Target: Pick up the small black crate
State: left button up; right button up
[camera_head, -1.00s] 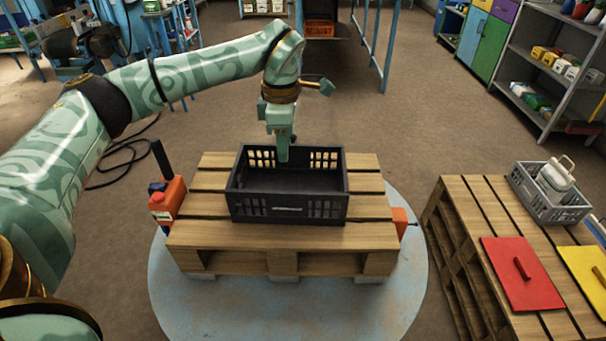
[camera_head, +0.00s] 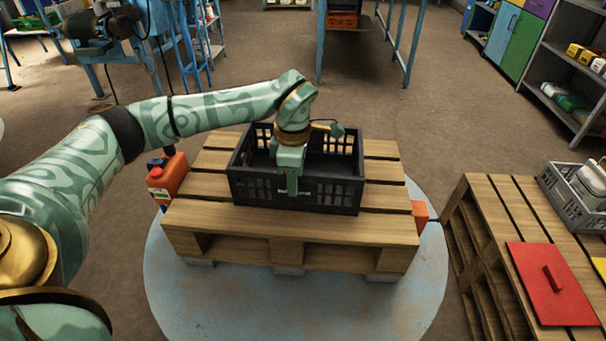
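The small black crate (camera_head: 335,192) stands upright on a wooden pallet (camera_head: 235,220) in the head view. Its side walls are slotted and its inside looks empty. My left gripper (camera_head: 292,186) points down at the crate's near long wall, a little left of the middle. One finger shows in front of that wall, overlapping it in the picture. The other finger is hidden, so I cannot tell whether the gripper is closed on the wall. My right gripper is not in view.
The pallet stands on a round blue platform (camera_head: 290,310). An orange box (camera_head: 168,177) sits at its left and an orange piece (camera_head: 420,215) at its right. A second pallet at the right holds a grey crate (camera_head: 575,205) and a red board (camera_head: 550,285).

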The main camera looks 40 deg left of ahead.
pick_arm(q)
jog(key=shift+f, duration=0.1)
jog(key=shift+c, duration=0.6)
grip_shut()
dwell(0.8)
